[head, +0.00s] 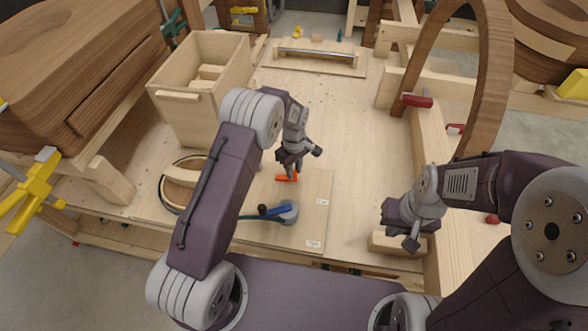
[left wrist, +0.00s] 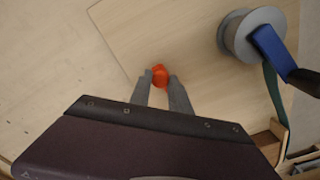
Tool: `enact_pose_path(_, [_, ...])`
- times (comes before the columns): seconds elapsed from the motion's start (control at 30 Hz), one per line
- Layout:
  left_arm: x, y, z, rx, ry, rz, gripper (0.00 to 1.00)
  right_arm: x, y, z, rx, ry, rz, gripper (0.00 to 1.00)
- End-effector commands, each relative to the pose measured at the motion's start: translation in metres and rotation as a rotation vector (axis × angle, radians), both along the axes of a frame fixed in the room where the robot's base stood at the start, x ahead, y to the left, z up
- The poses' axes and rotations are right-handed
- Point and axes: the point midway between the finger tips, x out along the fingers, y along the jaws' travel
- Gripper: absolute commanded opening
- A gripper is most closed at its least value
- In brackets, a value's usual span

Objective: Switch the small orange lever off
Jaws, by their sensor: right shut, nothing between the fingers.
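The small orange lever (head: 284,178) stands on a pale wooden board on the bench, partly behind my left gripper in the head view. My left gripper (head: 292,170) points down over it. In the left wrist view the orange lever (left wrist: 160,76) shows between the two fingertips of my left gripper (left wrist: 160,82), which are a small gap apart; I cannot tell if they press on it. My right gripper (head: 412,240) is shut and empty, low over a wooden block (head: 385,243) at the right.
A blue lever on a round grey base (head: 287,213) stands just in front of the orange one; the blue lever (left wrist: 268,45) is at the upper right in the left wrist view. A wooden box (head: 190,105) is at the back left. A wooden hoop (head: 495,100) rises at the right.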

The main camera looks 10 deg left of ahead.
Motion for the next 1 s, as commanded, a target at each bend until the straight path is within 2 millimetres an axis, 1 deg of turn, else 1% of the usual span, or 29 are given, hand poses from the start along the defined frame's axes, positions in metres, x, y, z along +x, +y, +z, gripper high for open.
enact_pose_path(0.23, [-0.004, -0.001, 0.001, 0.000, -0.001, -0.135, 0.00, 0.000, 0.000, -0.003, 0.000, 0.000, 0.000, 0.00])
enact_pose_path(0.47, [-0.004, -0.001, 0.001, 0.000, -0.001, -0.139, 0.00, 0.000, 0.000, -0.003, 0.000, 0.000, 0.000, 0.00])
enact_pose_path(0.5, [-0.004, -0.001, 0.001, 0.000, -0.001, -0.139, 0.31, 0.000, 0.000, -0.003, 0.000, 0.000, 0.000, 0.00])
enact_pose_path(0.53, [-0.004, -0.001, 0.001, 0.000, -0.001, -0.139, 0.40, 0.000, 0.000, -0.003, 0.000, 0.000, 0.000, 0.00])
enact_pose_path(0.57, [-0.004, -0.001, 0.001, 0.000, -0.001, -0.139, 0.45, 0.000, 0.000, -0.003, 0.000, 0.000, 0.000, 0.00])
enact_pose_path(0.87, [-0.004, -0.001, 0.002, 0.000, -0.001, -0.138, 0.45, 0.000, 0.000, -0.003, 0.000, 0.000, 0.000, 0.00])
enact_pose_path(0.93, [-0.004, -0.001, 0.007, -0.001, -0.002, -0.138, 0.45, 0.000, 0.000, -0.006, 0.000, 0.000, 0.000, 0.00])
enact_pose_path(1.0, [-0.004, -0.001, 0.019, -0.001, -0.004, -0.138, 0.45, 0.000, 0.000, -0.012, 0.000, 0.000, 0.000, 0.00])
